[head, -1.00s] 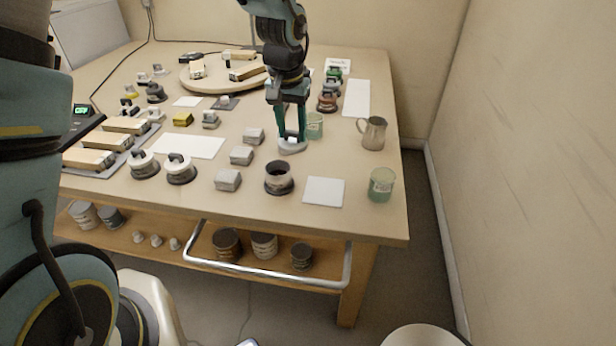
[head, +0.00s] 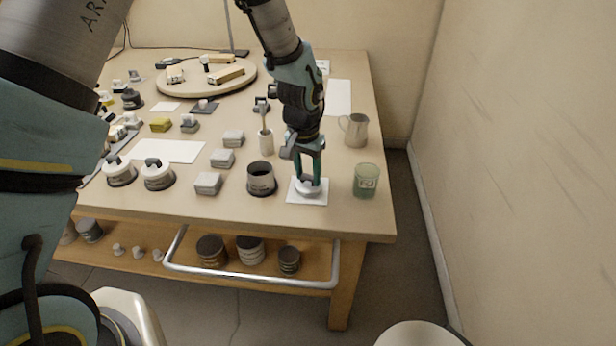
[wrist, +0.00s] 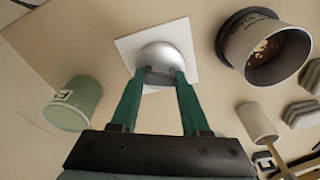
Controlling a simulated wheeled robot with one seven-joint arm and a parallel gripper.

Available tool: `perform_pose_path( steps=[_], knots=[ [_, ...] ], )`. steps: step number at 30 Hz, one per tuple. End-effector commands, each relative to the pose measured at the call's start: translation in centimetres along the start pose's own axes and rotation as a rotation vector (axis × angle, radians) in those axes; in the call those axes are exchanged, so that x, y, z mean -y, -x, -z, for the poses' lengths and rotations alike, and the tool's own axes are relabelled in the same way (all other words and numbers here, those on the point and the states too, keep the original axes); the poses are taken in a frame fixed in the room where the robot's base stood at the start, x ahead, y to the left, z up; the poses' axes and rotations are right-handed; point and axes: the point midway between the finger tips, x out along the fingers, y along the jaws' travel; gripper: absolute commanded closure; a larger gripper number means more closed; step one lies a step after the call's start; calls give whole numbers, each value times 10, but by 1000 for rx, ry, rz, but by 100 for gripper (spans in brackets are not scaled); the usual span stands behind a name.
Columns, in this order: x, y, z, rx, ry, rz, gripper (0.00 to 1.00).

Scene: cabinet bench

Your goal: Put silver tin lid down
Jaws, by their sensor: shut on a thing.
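The silver tin lid (head: 307,188) is a small round domed piece, also seen in the wrist view (wrist: 166,54). My gripper (head: 309,180) points down and is shut on the lid's grip, one green finger on each side in the wrist view (wrist: 156,76). The lid is over the white square pad (head: 295,198), which shows around it in the wrist view (wrist: 130,45). I cannot tell whether the lid touches the pad. The open grey tin (head: 261,180) with dark bands stands just left of the pad, also in the wrist view (wrist: 262,47).
A green glass jar (head: 366,181) stands right of the pad, near the table's right edge. A metal jug (head: 354,130) is behind it. Small grey blocks (head: 208,184) and a pale cylinder with a stick (head: 266,141) are on the left. The strip in front of the pad is bare.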

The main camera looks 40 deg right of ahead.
Motion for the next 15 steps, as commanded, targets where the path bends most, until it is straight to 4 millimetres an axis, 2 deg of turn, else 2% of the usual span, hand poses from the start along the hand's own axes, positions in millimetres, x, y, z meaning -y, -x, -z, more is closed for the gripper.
perform_pose_path(
  steps=[3,14,15],
  knots=[
    [0,-14,-2,3,-2,0,100],
    [0,-19,-2,0,-1,0,100],
    [0,-18,-2,-1,-1,0,52]
  ],
)
